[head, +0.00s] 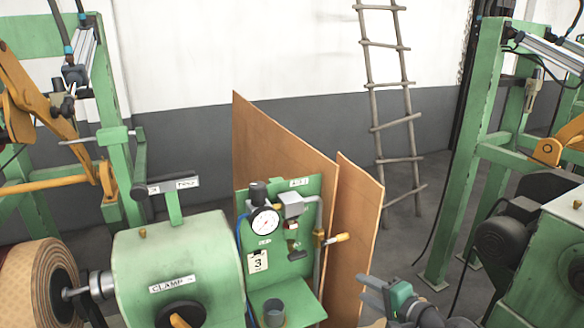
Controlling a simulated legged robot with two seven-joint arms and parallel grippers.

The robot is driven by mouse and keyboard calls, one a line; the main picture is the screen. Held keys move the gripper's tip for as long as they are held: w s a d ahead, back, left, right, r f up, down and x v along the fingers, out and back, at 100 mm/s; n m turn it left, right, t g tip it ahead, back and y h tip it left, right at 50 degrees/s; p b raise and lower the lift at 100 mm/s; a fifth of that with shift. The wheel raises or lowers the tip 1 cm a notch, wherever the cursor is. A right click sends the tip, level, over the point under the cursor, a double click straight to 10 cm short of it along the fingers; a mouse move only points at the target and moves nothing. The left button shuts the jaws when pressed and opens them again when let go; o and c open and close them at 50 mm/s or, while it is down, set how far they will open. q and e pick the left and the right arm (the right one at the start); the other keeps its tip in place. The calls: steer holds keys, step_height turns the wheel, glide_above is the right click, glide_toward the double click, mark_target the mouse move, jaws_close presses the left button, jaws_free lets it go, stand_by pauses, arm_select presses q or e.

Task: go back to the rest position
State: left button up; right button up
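My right gripper (364,289) is low in the head view, right of the centre, with its grey fingers pointing left and a green part behind them. The fingers stand apart with nothing visible between them, so it looks open and empty. It is in front of the brown boards and right of the green gauge panel, apparently touching neither. My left gripper is not in view.
A green clamp machine (180,255) and a coil roll (30,280) stand at the left. The gauge panel (290,215) and brown boards (355,235) are central. Another green machine (550,255) stands right. A ladder (392,110) leans on the wall.

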steer(key=s+a+f+n+g+h, duration=0.1)
steer(key=s+a+f+n+g, duration=0.4)
steer(key=f, duration=0.3)
steer(key=s+a+f+n+g+h, duration=0.1)
steer(key=s+a+f+n+g, duration=0.2)
steer(key=s+f, duration=0.55)
steer(key=s+d+r+n+g+h, duration=0.1)
steer(key=s+r+n+h, duration=0.1)
steer(key=s, duration=0.4)
steer(key=s+d+r+n+g+h, duration=0.1)
steer(key=s+d+r+n+h, duration=0.1)
steer(key=s, duration=0.4)
steer(key=shift+s+d, duration=0.15)
steer(key=shift+d, duration=0.1)
steer(key=shift+d, duration=0.1)
